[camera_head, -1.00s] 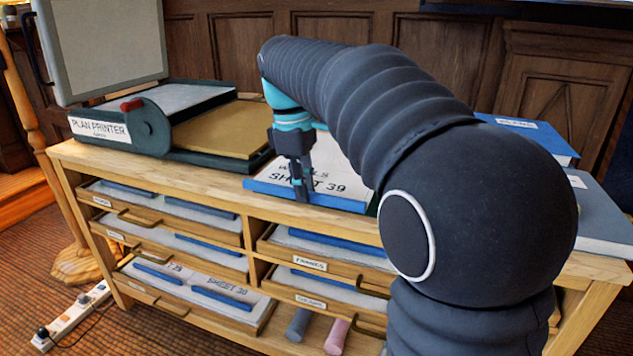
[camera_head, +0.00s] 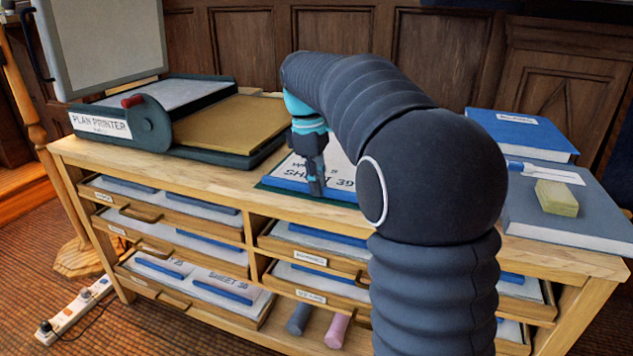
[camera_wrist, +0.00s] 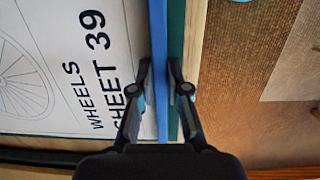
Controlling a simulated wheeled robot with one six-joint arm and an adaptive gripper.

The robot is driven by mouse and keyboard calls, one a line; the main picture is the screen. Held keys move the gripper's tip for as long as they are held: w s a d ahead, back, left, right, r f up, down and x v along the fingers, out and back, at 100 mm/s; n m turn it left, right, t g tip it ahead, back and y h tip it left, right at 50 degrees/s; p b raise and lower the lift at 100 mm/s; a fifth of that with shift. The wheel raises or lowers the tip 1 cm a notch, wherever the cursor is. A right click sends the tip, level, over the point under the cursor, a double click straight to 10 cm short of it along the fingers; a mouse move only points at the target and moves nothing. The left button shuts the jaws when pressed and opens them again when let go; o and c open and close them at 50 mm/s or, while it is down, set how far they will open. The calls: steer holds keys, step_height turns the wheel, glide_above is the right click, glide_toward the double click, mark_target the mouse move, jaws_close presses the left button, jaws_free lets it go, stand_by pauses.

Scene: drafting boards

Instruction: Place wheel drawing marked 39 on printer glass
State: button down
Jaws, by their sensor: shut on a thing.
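The wheel drawing marked 39 (camera_head: 335,172) lies flat at the middle of the cabinet top, over a dark green mat (camera_head: 268,187). It is a white sheet with a blue strip along its front edge. The wrist view shows its wheel and the words WHEELS SHEET 39 (camera_wrist: 48,75). My gripper (camera_head: 316,190) points down at the front edge. It is shut on the blue strip, one finger on each side, as the wrist view also shows (camera_wrist: 162,92). My arm hides the sheet's right part. The plan printer (camera_head: 100,126) stands left, lid (camera_head: 103,45) raised, pale glass (camera_head: 185,92) bare.
A tan panel (camera_head: 225,126) lies at the printer's right. Blue and grey books (camera_head: 570,205) lie at the right, with a yellowish block (camera_head: 556,198) on top. Open drawers (camera_head: 200,290) with sheets jut out below. A power strip (camera_head: 75,310) lies on the floor.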

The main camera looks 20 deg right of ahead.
steer(key=c, duration=1.2)
jaws_free()
steer(key=shift+o, duration=0.2)
step_height(320, 180, up, 12)
steer(key=a, duration=0.1)
steer(key=shift+w+a, duration=0.2)
steer(key=shift+w, duration=0.15)
